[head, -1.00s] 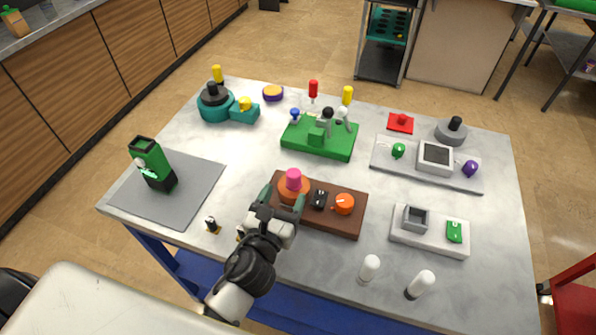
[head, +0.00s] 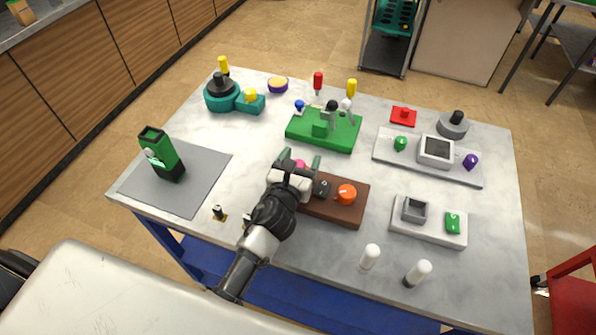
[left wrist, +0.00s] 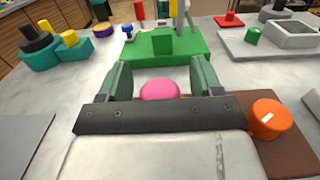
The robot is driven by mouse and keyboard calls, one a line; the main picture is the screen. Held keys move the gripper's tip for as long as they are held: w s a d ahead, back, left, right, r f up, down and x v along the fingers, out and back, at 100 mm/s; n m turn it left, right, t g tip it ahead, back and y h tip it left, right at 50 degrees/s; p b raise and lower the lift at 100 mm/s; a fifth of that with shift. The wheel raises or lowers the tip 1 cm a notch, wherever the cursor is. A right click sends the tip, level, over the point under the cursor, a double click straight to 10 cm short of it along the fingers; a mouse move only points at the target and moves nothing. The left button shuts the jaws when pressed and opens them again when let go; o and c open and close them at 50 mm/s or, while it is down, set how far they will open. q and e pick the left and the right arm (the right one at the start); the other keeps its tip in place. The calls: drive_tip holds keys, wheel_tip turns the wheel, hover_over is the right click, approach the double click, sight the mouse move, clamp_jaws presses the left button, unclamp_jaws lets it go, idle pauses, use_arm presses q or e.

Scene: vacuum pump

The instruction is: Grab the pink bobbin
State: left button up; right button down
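The pink bobbin (head: 299,165) stands on the brown block (head: 336,212) near the middle of the table. In the head view it is mostly covered by my left gripper (head: 299,160). In the left wrist view its rounded pink top (left wrist: 160,89) shows between the two green fingers of the left gripper (left wrist: 166,80). The fingers are apart, with a visible gap on each side of the bobbin. The bobbin's lower part is hidden by the gripper body. My right gripper is not in view.
An orange knob (head: 346,194) and a dark part (head: 321,188) sit on the brown block, right of the gripper. A green block with tools (head: 340,136) stands just behind. Two white-topped pegs (head: 370,256) stand at the front. A grey mat (head: 205,190) lies left.

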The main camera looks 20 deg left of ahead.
use_arm(q)
drive_tip(key=c, duration=1)
